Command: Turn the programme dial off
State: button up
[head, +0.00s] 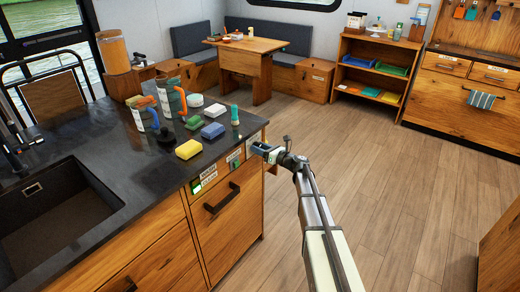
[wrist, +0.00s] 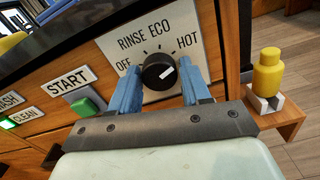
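The programme dial (wrist: 158,72) is a round black knob on a white plate marked OFF, RINSE, ECO and HOT. Its white mark points to the right, towards the HOT side and away from OFF at the left. My gripper (wrist: 161,78) has its two blue fingers on either side of the dial, with narrow gaps showing; I cannot tell whether either finger touches it. In the head view my gripper (head: 262,149) is at the counter's front panel, and the dial cannot be made out there.
A green START button (wrist: 86,107) sits left of the dial, with a lit green CLEAN indicator (wrist: 7,122) further left. A yellow bottle (wrist: 267,72) stands at the right. The dark counter (head: 105,140) holds sponges and jugs. The wooden floor (head: 400,190) is clear.

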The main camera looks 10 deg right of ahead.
jog(key=c, duration=0.7)
jog(key=n, duration=2)
jog(key=shift+w+r, duration=0.1)
jog(key=shift+w, duration=0.05)
jog(key=n, duration=0.6)
jog(key=shift+r+n, duration=0.1)
jog(key=shift+n, duration=0.6)
